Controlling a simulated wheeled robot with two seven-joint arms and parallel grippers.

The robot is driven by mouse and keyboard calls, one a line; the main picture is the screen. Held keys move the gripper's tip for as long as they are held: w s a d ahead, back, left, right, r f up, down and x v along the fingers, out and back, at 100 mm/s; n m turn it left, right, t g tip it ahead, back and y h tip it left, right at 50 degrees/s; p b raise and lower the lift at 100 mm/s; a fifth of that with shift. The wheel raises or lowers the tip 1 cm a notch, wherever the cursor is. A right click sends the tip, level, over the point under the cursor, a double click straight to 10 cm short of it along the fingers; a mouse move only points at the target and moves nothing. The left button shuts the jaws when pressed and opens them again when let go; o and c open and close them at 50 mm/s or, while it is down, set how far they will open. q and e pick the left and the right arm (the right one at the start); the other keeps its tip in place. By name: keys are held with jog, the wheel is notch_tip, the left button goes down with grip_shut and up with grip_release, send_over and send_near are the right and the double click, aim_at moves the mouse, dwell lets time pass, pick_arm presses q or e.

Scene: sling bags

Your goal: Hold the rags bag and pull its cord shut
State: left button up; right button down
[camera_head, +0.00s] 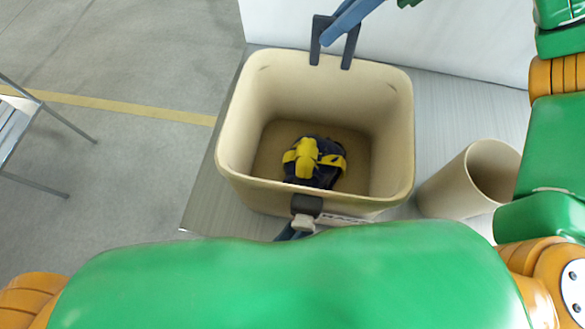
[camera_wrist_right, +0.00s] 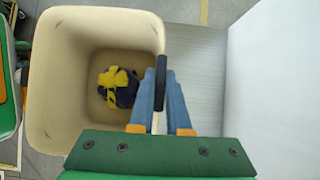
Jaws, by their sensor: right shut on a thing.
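The rags bag (camera_head: 232,150) is a beige, open-topped, box-shaped container standing upright, with a partly hidden label (camera_head: 350,219) on its near side. It also shows in the right wrist view (camera_wrist_right: 45,80). A dark blue and yellow bundle (camera_head: 314,163) lies on its floor. A black loop (camera_head: 317,40) stands up at its far rim. My right gripper (camera_head: 338,30) is shut on this loop, at its upper bar. A black piece with a pale grey part (camera_head: 303,221) sits at the near rim. Blue fingers of my left gripper (camera_head: 288,233) show beside it, mostly hidden by my green body.
A beige round bin (camera_head: 455,190) stands to the right of the bag. Both stand on a grey ribbed surface (camera_head: 205,205) with a white wall (camera_head: 440,40) behind. A metal-legged chair or stand (camera_head: 25,130) is at the left. The grey floor between is clear.

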pick_arm(q)
jog(key=shift+w+d, duration=0.2)
grip_shut()
dwell(1.3)
